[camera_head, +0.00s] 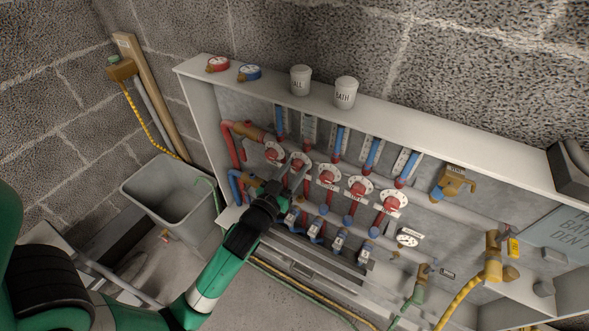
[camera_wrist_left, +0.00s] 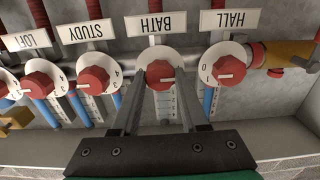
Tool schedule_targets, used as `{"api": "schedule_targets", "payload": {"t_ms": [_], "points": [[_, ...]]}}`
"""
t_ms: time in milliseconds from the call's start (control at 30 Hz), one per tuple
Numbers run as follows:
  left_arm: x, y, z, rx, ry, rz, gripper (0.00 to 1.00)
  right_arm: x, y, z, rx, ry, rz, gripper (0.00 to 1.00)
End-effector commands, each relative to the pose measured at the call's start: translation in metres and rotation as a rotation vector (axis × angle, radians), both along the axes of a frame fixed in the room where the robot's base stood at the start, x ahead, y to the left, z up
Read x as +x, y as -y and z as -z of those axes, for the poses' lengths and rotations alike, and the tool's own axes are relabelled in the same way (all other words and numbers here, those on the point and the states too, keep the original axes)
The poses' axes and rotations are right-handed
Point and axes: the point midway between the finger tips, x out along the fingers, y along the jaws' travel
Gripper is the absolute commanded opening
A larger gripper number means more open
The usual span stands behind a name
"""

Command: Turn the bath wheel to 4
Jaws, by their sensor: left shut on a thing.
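The bath wheel is a red knob (camera_wrist_left: 160,73) on a white round dial, below the BATH label (camera_wrist_left: 160,24) in the upside-down left wrist view. In the head view the bath wheel (camera_head: 298,162) is second from the left in the row. My left gripper (camera_head: 291,179) reaches it from the front; in the wrist view its two fingers (camera_wrist_left: 160,84) lie on either side of the knob, shut on it. The fingers cover much of the dial, so its numbers and setting cannot be read. My right gripper is not in view.
The hall wheel (camera_wrist_left: 228,68) and study wheel (camera_wrist_left: 93,79) sit close on either side. Red and blue pipes crowd the white cabinet (camera_head: 200,90). Two white pots (camera_head: 300,80) stand on its top. A grey bin (camera_head: 165,200) stands to the left.

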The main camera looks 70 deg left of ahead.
Motion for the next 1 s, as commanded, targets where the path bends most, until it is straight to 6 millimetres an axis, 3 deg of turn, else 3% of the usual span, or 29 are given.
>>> {"api": "schedule_targets", "payload": {"t_ms": [233,267,433,767,1000], "points": [[0.000,0.000,0.000,-0.002,0.003,0.000,0.00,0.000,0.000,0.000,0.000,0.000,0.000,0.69],[0.000,0.000,0.000,-0.002,0.003,0.000,0.46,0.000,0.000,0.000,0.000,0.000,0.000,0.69],[0.000,0.000,0.000,-0.002,0.001,0.000,0.74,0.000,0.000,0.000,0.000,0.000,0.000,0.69],[-0.003,0.002,0.000,-0.001,-0.001,0.000,0.74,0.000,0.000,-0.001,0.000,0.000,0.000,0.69],[-0.037,0.029,0.001,-0.001,-0.005,0.003,0.74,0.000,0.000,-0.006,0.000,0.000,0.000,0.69]]}}
